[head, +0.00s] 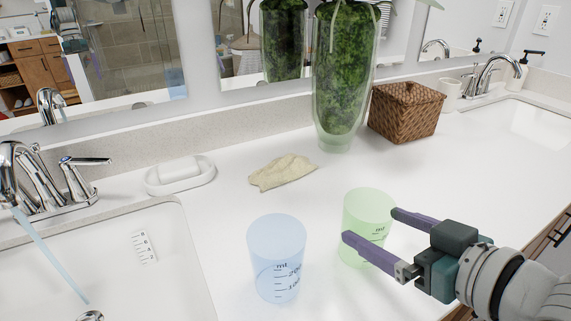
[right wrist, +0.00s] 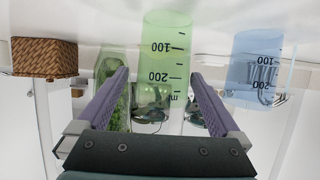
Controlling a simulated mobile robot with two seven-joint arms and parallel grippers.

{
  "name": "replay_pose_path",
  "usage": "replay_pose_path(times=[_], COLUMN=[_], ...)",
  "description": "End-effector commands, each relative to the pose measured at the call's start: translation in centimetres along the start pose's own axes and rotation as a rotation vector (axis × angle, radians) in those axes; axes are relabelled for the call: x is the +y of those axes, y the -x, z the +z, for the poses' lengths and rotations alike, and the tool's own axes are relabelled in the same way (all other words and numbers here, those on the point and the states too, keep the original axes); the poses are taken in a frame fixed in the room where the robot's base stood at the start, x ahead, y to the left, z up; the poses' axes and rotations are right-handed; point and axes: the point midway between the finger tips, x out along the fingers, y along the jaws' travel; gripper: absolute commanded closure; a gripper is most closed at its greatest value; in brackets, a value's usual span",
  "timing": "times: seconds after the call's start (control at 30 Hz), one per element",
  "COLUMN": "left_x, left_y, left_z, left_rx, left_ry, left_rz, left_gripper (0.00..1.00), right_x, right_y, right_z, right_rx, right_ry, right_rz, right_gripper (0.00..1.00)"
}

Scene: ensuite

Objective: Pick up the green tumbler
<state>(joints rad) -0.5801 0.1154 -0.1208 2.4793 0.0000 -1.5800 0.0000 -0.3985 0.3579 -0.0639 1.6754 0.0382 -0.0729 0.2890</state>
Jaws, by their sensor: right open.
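The green tumbler (head: 366,208) is a translucent cup with dark measuring marks. It stands upright on the white counter, right of the blue tumbler (head: 276,250). My right gripper (head: 368,225) is open and comes in from the right. In the head view its near finger crosses in front of the tumbler's lower part, and its far finger tip is at the right edge. In the right wrist view, which is upside down, the green tumbler (right wrist: 165,60) shows between the two finger tips. I cannot tell whether the fingers touch it. My left gripper is out of view.
The blue tumbler also shows in the right wrist view (right wrist: 254,68). A crumpled beige cloth (head: 282,171), a soap dish (head: 180,178), a tall glass vase (head: 333,143) and a wicker box (head: 405,112) stand behind. A sink (head: 110,260) with a faucet is at left. Counter at right is clear.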

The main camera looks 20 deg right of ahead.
Motion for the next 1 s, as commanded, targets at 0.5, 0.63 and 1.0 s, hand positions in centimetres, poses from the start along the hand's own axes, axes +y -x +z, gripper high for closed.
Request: replay_pose_path(times=[0.5, 0.63, 1.0], left_x=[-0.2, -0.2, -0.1], left_y=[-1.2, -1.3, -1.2], left_z=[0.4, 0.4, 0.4], left_rx=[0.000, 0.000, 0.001], left_ry=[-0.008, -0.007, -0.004], left_rz=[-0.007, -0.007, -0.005], left_gripper=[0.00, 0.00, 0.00], right_x=[-0.5, -0.5, -0.5], right_y=[-6.0, -6.5, -6.4], right_z=[0.1, 0.0, 0.0], right_rx=[0.000, -0.002, -0.002], right_ry=[0.001, 0.001, 0.001], right_rz=[-0.001, -0.001, -0.001], right_gripper=[0.00, 0.00, 0.20])
